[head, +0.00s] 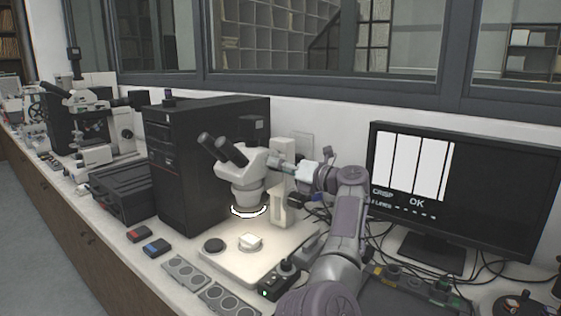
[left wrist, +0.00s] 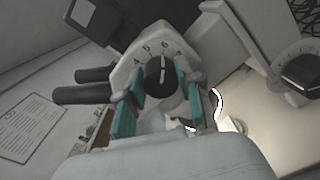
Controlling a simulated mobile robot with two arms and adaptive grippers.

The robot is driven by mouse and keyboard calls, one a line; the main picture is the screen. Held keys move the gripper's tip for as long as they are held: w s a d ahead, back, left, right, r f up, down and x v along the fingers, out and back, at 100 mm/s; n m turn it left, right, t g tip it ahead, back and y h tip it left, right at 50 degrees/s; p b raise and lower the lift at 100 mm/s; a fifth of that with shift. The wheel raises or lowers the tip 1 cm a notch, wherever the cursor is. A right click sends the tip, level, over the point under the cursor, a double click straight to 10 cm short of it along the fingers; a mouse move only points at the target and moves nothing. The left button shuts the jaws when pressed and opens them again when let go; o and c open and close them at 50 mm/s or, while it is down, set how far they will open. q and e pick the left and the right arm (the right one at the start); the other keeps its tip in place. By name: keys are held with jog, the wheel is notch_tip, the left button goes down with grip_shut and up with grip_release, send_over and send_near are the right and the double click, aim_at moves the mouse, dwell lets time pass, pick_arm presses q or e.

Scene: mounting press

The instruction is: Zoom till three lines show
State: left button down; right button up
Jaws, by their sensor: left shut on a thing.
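The stereo microscope (head: 243,172) stands over a lit base, with a white sample (head: 250,241) under its ring light. My left gripper (head: 294,167) reaches the right side of its head. In the left wrist view its teal fingers (left wrist: 160,84) are shut on the black zoom knob (left wrist: 163,72), one on each side. The knob's white mark points up, near the 6 on the dial. The head view hides the knob behind the gripper. The monitor (head: 413,166) shows a white picture with three dark upright lines and the words CRISP and OK. My right gripper is out of view.
A second black dial (left wrist: 303,72) sits on the stand at the right in the left wrist view. A black computer tower (head: 200,150) stands left of the microscope. Cables and a small black box (head: 280,281) lie right of the base. A printed sheet (left wrist: 32,127) lies at the left.

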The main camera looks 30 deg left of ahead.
pick_arm(q)
jog(key=shift+m, duration=0.3)
jog(key=c, duration=0.7)
grip_release()
jog(key=shift+c, duration=0.2)
jog(key=d, duration=0.7)
jog(key=shift+s+d, duration=0.2)
jog(key=shift+s, duration=0.15)
